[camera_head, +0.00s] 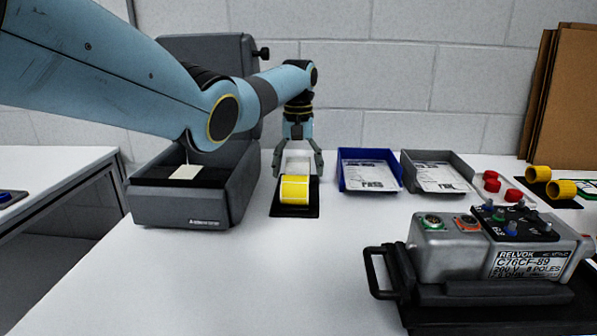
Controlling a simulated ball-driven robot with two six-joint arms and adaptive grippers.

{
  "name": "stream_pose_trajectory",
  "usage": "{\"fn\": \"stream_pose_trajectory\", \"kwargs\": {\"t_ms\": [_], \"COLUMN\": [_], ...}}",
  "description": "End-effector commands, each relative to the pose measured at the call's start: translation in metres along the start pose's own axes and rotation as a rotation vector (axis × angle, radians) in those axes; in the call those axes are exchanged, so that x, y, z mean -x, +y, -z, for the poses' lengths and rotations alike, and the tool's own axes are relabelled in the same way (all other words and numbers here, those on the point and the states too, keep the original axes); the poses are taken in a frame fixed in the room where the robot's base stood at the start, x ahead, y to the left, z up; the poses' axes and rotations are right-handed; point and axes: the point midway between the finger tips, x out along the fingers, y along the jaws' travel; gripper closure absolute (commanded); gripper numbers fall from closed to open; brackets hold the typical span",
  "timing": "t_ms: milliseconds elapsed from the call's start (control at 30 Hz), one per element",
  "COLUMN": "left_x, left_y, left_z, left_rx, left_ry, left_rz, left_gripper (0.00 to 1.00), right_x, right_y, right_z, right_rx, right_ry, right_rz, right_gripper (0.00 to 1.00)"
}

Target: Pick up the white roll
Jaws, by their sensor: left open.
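The white roll (298,164) stands on a small black mat (294,212), directly behind a yellow roll (294,190). Its lower front is hidden by the yellow roll. My left gripper (298,171) points down over the white roll. It is open, with one finger to the left and one to the right of the roll. From this angle I cannot tell whether the fingers touch it. My right gripper is out of view.
A dark grey open-lidded machine (190,212) stands left of the mat. Blue (343,182) and grey (468,182) trays with paper sit to the right. A metal servo unit (440,250) fills the front right. The front middle table is clear.

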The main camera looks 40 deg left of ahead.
Motion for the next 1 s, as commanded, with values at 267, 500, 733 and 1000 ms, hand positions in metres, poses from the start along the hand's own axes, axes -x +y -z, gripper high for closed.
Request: {"fn": "stream_pose_trajectory", "kwargs": {"t_ms": [267,500,733,1000], "left_x": [0.001,0.001,0.001,0.011], "left_y": [0.0,0.0,0.0,0.0], "left_z": [0.0,0.0,0.001,0.001], "left_rx": [0.0,0.0,0.0,0.0], "left_ry": [0.001,0.001,0.001,0.004], "left_rz": [0.0,0.0,0.0,-0.002], "left_gripper": [0.36,0.67,0.81,0.81], "right_x": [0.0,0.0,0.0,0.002], "right_y": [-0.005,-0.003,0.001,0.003], "right_z": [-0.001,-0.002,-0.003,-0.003], "right_rx": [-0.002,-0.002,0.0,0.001], "right_ry": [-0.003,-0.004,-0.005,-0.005], "right_rz": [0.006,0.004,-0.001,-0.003], "right_gripper": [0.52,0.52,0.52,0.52]}}
